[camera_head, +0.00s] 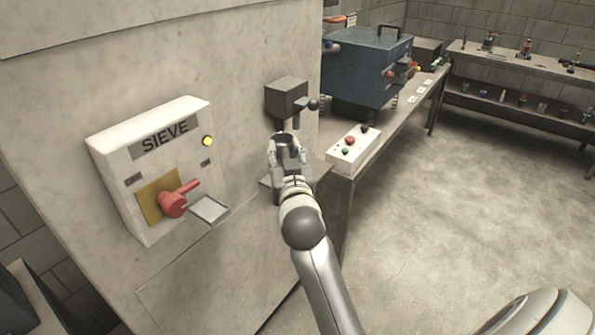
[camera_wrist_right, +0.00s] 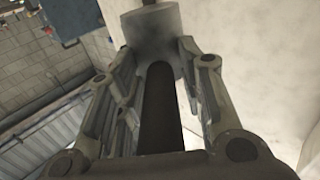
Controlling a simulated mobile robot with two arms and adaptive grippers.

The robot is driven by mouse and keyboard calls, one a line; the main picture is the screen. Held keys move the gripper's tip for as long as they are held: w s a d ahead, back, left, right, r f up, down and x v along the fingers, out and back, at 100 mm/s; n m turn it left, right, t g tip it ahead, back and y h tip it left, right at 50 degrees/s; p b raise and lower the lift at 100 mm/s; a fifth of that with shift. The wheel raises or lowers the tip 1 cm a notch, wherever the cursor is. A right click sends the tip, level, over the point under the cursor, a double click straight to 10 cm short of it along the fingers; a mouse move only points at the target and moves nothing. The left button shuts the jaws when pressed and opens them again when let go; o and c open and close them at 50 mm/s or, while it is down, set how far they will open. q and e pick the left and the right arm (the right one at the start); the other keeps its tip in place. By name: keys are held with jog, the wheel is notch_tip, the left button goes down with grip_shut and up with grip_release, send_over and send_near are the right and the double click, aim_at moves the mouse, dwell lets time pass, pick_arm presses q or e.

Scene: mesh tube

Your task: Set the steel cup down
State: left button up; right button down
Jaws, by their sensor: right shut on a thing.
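The steel cup (camera_head: 287,141) is a small grey cylinder with its dark open mouth facing up in the head view. My right gripper (camera_head: 287,152) is shut around it and holds it just under a dark box-shaped outlet (camera_head: 286,97) on the pale wall. In the right wrist view the cup (camera_wrist_right: 152,28) sits between the two fingertips of my right gripper (camera_wrist_right: 157,49). A small brown thing shows at the cup's top edge there. A small ledge (camera_head: 266,183) lies below the cup, partly hidden by my gripper. My left gripper is not in view.
The outlet has a lever with a dark knob (camera_head: 313,104). A SIEVE panel (camera_head: 150,165) with a red handle (camera_head: 178,200) is to the left. A button box (camera_head: 352,150) and a blue machine (camera_head: 365,70) stand on the bench to the right. The floor at right is clear.

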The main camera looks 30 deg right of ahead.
jog(key=w+d+f, duration=0.8)
jog(key=d, duration=0.1)
jog(key=shift+f, duration=0.4)
jog(key=shift+w+f, duration=0.1)
jog(key=shift+f, duration=1.55)
jog(key=c, duration=0.9)
grip_release()
jog(key=shift+f, duration=0.15)
jog(key=shift+c, duration=0.2)
jog(key=shift+p, duration=0.3)
